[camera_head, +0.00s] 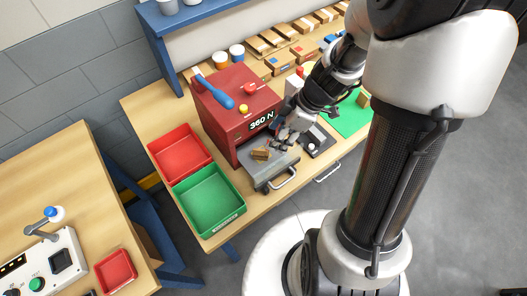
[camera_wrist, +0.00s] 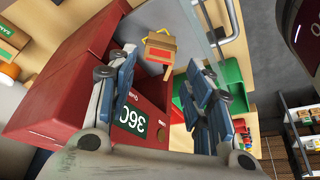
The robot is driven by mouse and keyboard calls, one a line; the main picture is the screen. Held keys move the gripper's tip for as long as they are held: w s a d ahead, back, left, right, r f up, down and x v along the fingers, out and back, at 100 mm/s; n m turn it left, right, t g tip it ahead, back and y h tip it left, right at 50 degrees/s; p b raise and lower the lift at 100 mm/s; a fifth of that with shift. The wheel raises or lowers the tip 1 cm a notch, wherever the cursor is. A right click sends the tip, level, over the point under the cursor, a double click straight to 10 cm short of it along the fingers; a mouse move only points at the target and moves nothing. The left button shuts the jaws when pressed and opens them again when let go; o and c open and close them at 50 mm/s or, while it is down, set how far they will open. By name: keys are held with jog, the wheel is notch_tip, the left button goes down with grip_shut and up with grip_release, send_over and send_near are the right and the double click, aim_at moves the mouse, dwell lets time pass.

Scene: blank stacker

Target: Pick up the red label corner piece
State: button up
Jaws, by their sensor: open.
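A small brown corner piece (camera_head: 261,153) lies on the grey pulled-out tray (camera_head: 262,174) at the front of the red machine. In the wrist view the brown piece (camera_wrist: 161,41) shows a red label on the side facing me, beyond my fingertips and between their lines. My gripper (camera_head: 282,141) is open just to the right of the piece and above the tray. In the wrist view the blue-padded fingers (camera_wrist: 160,82) stand wide apart with nothing between them. I cannot see the piece's underside.
The red machine (camera_head: 237,106), marked "360 N", stands close behind my gripper. A red bin (camera_head: 181,152) and a green bin (camera_head: 209,199) sit to the left. Several brown pieces line the bench's back, and a green mat (camera_head: 349,117) lies to the right.

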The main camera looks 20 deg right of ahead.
aim_at(261, 150)
jog(key=b+x, duration=0.1)
jog(key=x, duration=0.5)
jog(key=shift+b, duration=0.35)
jog(key=shift+c, duration=0.2)
jog(key=c, duration=0.5)
jog(key=shift+r, duration=0.15)
